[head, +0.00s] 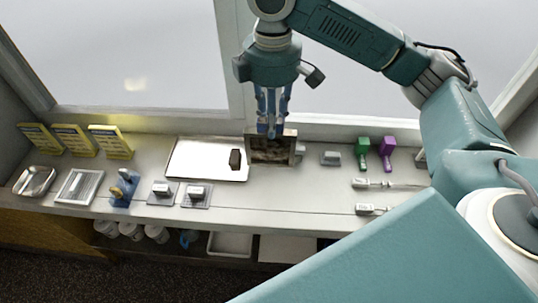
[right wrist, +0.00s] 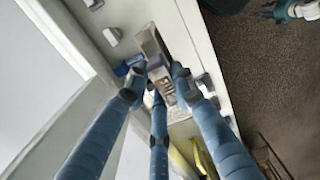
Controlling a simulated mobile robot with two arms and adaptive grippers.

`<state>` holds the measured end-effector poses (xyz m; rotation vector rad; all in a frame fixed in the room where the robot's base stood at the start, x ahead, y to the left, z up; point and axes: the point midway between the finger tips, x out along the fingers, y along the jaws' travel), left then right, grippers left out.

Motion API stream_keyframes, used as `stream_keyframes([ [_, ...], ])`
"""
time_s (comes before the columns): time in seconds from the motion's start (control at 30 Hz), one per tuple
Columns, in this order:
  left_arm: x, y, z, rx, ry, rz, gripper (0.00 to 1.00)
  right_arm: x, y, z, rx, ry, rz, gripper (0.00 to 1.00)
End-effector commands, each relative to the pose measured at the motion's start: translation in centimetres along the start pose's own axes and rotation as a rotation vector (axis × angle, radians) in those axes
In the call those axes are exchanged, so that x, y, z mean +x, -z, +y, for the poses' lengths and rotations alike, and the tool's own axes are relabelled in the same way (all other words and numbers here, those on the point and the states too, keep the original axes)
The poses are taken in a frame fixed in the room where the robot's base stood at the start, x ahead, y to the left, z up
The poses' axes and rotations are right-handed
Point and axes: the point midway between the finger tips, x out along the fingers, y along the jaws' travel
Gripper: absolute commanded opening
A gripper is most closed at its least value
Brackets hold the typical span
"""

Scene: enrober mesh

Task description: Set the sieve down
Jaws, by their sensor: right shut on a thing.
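My right gripper (head: 270,128) points down from above, its blue fingers shut on the top edge of the sieve (head: 272,150). The sieve looks like a square frame with a brown, mottled face, held steeply tilted or upright at the right end of the white tray (head: 180,176). I cannot tell whether its lower edge touches the counter. In the right wrist view the blue fingers of the right gripper (right wrist: 156,84) close around a small grey and brown part, probably the sieve's edge. My left gripper is not in view.
A dark brown block (head: 235,159) sits on the tray's right part. Grey blocks (head: 331,158), a green tool (head: 363,148) and a purple tool (head: 387,148) stand to the right. Yellow signs (head: 110,142) and small trays (head: 78,187) are at left.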

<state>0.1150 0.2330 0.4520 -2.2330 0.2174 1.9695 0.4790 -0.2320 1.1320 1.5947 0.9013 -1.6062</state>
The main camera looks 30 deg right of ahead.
Motion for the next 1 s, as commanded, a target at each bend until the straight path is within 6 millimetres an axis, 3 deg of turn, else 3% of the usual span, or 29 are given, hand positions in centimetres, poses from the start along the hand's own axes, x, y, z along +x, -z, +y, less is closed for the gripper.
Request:
stream_keyframes([
  [0.1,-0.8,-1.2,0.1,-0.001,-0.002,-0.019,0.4,3.0,-0.1,-0.1,-0.001,0.002,-0.002,0.01],
  [0.3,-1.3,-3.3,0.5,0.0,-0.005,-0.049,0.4,6.4,0.0,0.0,0.001,-0.001,0.001,0.01],
  [0.47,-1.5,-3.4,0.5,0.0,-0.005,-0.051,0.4,7.8,0.0,0.0,0.001,-0.001,0.001,0.01],
  [0.63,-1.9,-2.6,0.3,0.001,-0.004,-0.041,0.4,10.3,0.0,0.0,0.001,0.0,0.0,0.01],
  [0.77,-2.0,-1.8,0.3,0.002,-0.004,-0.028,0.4,11.4,0.1,0.1,0.001,-0.002,0.002,0.01],
  [1.0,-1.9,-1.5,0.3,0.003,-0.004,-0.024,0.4,11.5,0.1,0.1,0.0,-0.003,0.002,0.01],
])
